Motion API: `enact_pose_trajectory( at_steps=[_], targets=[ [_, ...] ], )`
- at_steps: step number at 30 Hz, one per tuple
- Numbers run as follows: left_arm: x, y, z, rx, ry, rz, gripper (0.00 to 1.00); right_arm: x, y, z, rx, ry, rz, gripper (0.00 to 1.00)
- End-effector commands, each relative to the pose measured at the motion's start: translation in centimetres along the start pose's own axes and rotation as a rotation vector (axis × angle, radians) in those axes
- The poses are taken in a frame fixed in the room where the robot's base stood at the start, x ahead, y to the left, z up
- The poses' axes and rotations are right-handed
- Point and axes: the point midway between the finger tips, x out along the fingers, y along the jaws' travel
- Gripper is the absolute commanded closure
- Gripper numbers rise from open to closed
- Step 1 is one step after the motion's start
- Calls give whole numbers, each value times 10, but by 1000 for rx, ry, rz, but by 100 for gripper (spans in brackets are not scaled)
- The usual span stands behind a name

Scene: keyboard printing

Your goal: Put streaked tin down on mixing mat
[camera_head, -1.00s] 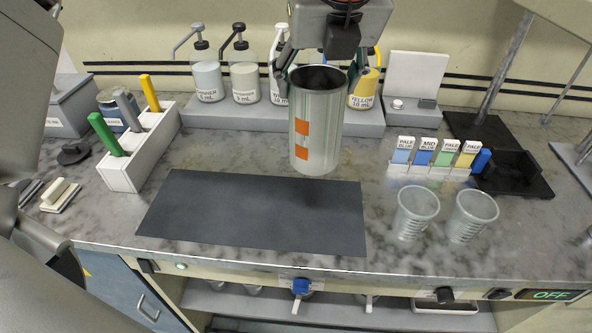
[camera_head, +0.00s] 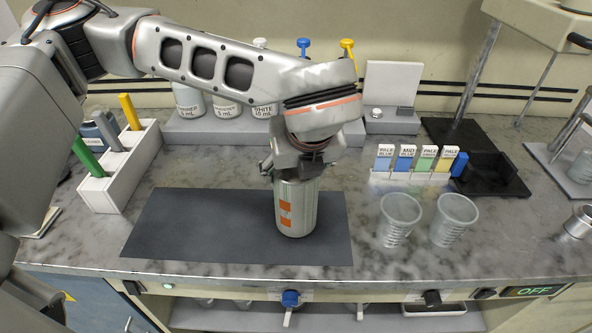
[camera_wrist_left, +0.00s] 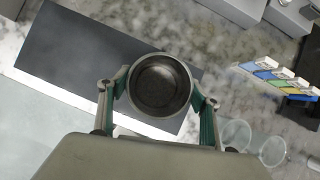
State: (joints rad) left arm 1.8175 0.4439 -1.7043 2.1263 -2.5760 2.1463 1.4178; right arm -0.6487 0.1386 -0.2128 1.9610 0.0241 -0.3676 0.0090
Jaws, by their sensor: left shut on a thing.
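The streaked tin (camera_head: 297,210) is a grey-green metal can with orange patches, upright at the right part of the dark mixing mat (camera_head: 190,220). My left gripper (camera_head: 295,172) is shut on its upper part from above. In the left wrist view the tin (camera_wrist_left: 160,85) shows its open round mouth between the two fingers of my gripper (camera_wrist_left: 158,100), with the mat (camera_wrist_left: 95,55) under and beside it. I cannot tell whether the tin's base touches the mat. My right gripper is not in view.
Two clear cups (camera_head: 398,218) stand right of the mat. Colour cards (camera_head: 415,158) stand in a rack behind them. A white holder (camera_head: 125,165) with coloured handles is at the left. Pump bottles (camera_head: 228,100) stand at the back. The mat's left part is clear.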

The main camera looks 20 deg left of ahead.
Motion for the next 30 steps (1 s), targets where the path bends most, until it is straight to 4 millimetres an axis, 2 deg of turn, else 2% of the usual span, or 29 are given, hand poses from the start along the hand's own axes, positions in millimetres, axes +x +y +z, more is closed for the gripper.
enact_pose_trajectory(
  at_steps=[3,15,16,17,18,30],
  targets=[
    [6,-1,-4,0,-1,-3,92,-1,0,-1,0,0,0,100],
    [9,-1,-5,-1,-2,-3,92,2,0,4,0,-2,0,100],
    [9,0,-5,0,0,-1,32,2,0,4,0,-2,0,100],
    [9,0,-5,0,0,-1,24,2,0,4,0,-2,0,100],
    [8,0,-5,0,0,-1,20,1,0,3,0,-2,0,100],
    [6,0,-4,0,-1,-1,20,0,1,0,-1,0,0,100]
  ],
)
